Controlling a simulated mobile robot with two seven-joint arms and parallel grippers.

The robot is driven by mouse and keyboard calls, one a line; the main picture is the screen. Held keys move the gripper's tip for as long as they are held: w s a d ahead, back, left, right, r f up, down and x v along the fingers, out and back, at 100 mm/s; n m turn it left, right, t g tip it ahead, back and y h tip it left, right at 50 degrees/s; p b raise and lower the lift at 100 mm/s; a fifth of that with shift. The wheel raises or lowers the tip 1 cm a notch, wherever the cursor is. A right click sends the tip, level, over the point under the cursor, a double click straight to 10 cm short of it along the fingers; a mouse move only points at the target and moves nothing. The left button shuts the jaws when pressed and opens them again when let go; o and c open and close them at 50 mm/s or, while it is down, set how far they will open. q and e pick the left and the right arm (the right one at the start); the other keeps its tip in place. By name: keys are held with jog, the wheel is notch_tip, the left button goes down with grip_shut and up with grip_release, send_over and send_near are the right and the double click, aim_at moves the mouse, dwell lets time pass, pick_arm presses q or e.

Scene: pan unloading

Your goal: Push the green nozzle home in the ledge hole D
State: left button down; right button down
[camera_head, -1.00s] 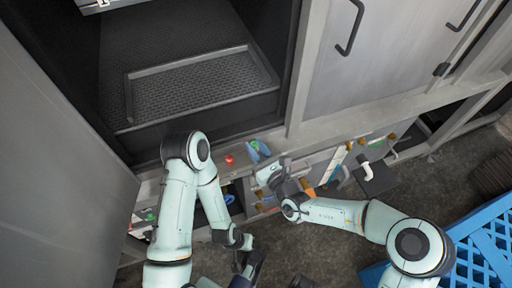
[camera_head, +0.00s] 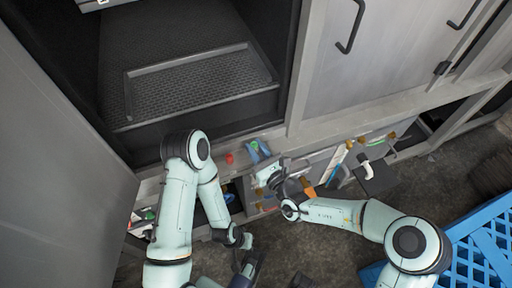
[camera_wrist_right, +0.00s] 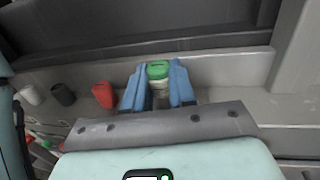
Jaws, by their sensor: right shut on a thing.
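The green nozzle (camera_wrist_right: 158,70) is between the blue fingers of my right gripper (camera_wrist_right: 157,86), which is shut on it. A pale lower part shows under its green top. In the head view the green nozzle (camera_head: 254,145) shows small at the ledge (camera_head: 208,165), with my right gripper (camera_head: 260,151) around it. The fingers and the nozzle hide the hole below, so I cannot tell which hole it is or how deep the nozzle sits.
A red nozzle (camera_wrist_right: 103,95), a dark grey one (camera_wrist_right: 62,94) and a white one (camera_wrist_right: 30,95) stand in a row on the ledge, left of my right gripper. An oven opening with a tray (camera_head: 200,85) lies behind. A blue crate (camera_head: 480,245) stands at the lower right.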

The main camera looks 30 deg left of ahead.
pick_arm(q)
jog(key=shift+f, duration=0.35)
pick_arm(e)
jog(key=shift+f, duration=1.05)
jog(key=c, duration=0.9)
grip_release()
jog(key=shift+o, duration=0.2)
jog(key=shift+s+d, duration=0.2)
jog(key=shift+d, duration=0.35)
pick_arm(q)
jog(key=shift+g+h, duration=0.3)
jog(key=shift+g, duration=0.6)
jog(key=shift+s+d+r+p, duration=0.25)
jog(key=shift+s+d+r, duration=0.15)
jog(key=shift+s, duration=0.35)
jog(key=shift+s+d+r+p, duration=0.25)
jog(key=shift+s+r, duration=0.15)
jog(key=shift+s, duration=0.4)
jog(key=shift+s+d+r+p, duration=0.2)
jog(key=shift+s+d+r, duration=0.2)
jog(key=shift+s, duration=0.35)
pick_arm(e)
jog(key=v, duration=1.2)
jog(key=shift+s+d, duration=0.1)
